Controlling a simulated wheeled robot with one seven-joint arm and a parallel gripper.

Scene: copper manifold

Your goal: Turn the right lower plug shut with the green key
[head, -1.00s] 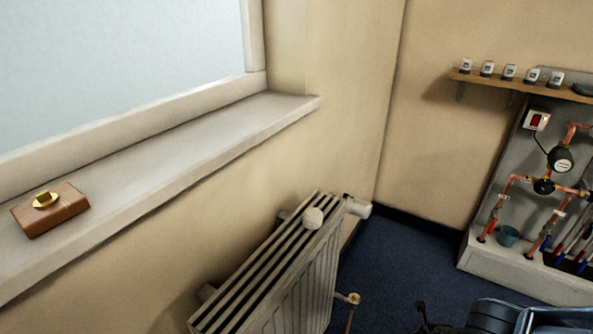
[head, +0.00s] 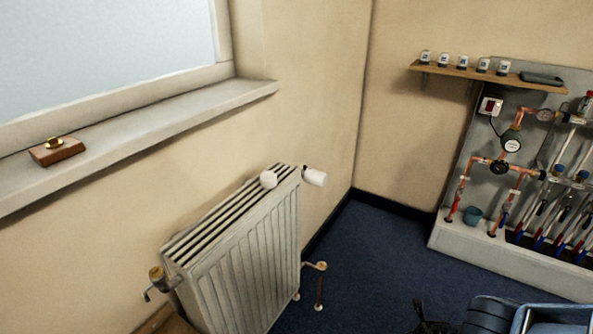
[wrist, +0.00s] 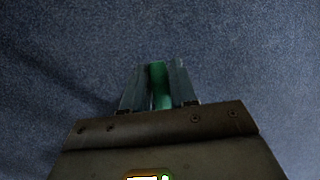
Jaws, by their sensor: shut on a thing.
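My gripper (wrist: 156,68) shows in the wrist view, with its two fingers shut on a green thing, which looks like the green key (wrist: 159,88). Only a narrow part of the key shows between the fingers, with blue carpet beyond. The head view does not show my gripper. There, a white radiator (head: 240,260) stands under the window. A brass fitting (head: 316,266) with a copper pipe is at its lower right, and a brass fitting (head: 157,277) with a bent lever is at its left end. I cannot tell which part is the right lower plug.
A panel with copper pipes, gauges and a manifold (head: 512,146) stands at the right on a pale plinth (head: 470,250). A wooden block (head: 57,150) lies on the window sill. A blue crate (head: 550,322) is at the bottom right. Blue carpet (head: 370,250) is clear between.

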